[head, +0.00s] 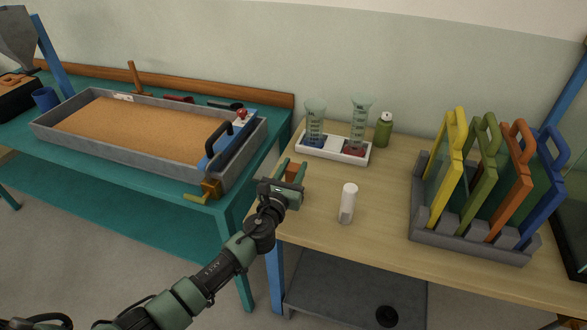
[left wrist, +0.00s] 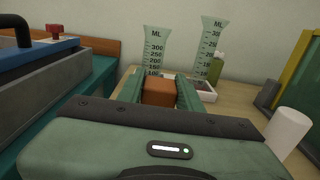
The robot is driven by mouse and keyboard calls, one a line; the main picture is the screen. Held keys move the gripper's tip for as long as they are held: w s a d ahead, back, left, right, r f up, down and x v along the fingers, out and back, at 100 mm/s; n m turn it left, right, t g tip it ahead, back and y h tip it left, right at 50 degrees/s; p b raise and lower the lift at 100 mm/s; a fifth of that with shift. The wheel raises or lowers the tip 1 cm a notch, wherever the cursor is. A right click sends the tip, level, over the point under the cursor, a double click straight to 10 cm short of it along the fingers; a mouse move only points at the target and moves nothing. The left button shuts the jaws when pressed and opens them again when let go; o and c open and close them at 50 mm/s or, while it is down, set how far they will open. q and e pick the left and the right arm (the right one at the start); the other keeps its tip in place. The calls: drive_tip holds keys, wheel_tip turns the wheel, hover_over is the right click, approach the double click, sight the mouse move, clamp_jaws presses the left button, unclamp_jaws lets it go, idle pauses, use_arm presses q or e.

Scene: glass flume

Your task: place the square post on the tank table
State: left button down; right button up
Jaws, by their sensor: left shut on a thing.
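My left gripper (head: 293,171) is shut on a brown-orange block, which I take to be the square post (head: 296,170). In the left wrist view the post (left wrist: 158,92) sits between the two green fingers, and its lower part is hidden by the gripper body. The gripper is over the left edge area of the wooden-topped table (head: 385,200); I cannot tell whether the post touches the top. A glass tank (head: 577,225) shows at the right edge. My right gripper is not in view.
A white tray (head: 357,159) with two measuring cylinders and a green bottle (head: 383,130) stand behind. A white cylinder (head: 348,203) stands right of the gripper. A grey rack (head: 470,246) holds coloured frames. A teal table (head: 225,200) with a sand tray (head: 215,178) is left.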

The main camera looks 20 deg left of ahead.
use_arm(q)
drive_tip(key=c, duration=0.9)
unclamp_jaws()
drive_tip(key=shift+f, duration=0.1)
drive_tip(key=shift+c, duration=0.2)
drive_tip(key=shift+r, duration=0.25)
drive_tip(key=shift+s+f, duration=0.1)
drive_tip(key=shift+s, duration=0.25)
drive_tip(key=s, duration=1.1)
drive_tip(key=shift+s+a, duration=0.2)
